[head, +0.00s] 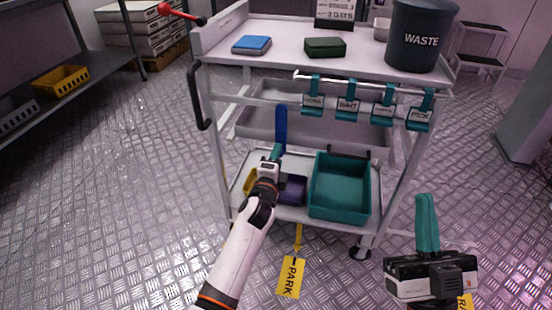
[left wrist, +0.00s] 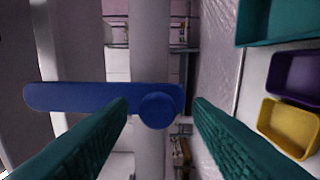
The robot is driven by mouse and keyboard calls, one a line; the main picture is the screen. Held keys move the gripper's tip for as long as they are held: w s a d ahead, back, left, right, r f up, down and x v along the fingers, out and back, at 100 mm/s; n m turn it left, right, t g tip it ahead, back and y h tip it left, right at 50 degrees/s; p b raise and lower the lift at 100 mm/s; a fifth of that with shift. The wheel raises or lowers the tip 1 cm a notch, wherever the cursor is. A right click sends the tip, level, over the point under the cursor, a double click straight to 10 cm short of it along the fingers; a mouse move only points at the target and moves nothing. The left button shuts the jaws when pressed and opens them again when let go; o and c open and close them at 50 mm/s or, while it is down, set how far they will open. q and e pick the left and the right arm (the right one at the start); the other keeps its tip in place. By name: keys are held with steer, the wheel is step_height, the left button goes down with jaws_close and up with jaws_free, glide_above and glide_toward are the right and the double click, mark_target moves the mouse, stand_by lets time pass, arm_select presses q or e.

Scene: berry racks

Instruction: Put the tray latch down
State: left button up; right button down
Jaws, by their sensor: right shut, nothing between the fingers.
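The tray latch is a blue bar (head: 281,128) standing upright in the head view, at the cart's lower level. In the left wrist view the blue bar (left wrist: 75,97) lies across the picture, with a round blue knob (left wrist: 158,110) at one end. My left gripper (head: 277,152) is at the bar's lower end. In the left wrist view its teal fingers (left wrist: 161,103) are apart, with the knob end showing between them; I cannot tell whether they touch it. My right gripper (head: 426,198) is shut and empty, right of the cart.
The lower shelf holds a teal bin (head: 340,213), a purple bin (head: 293,190) and a yellow bin (head: 249,182). A grey middle tray (head: 250,131) sits above. Several teal tags hang from a rail (head: 340,81). A waste bin (head: 420,40) stands on top.

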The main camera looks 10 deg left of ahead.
arm_select(q)
steer(key=s+p, duration=0.3)
steer(key=s, duration=0.9)
steer(key=shift+a, duration=0.2)
arm_select(e)
steer(key=w+f+g+h, duration=0.2)
steer(key=w+f+g, duration=0.1)
steer(key=f+g, duration=0.5)
steer(key=shift+d+f+h, duration=0.4)
steer(key=shift+d+f, duration=0.05)
steer(key=shift+f, duration=0.9)
steer(key=shift+w, duration=0.1)
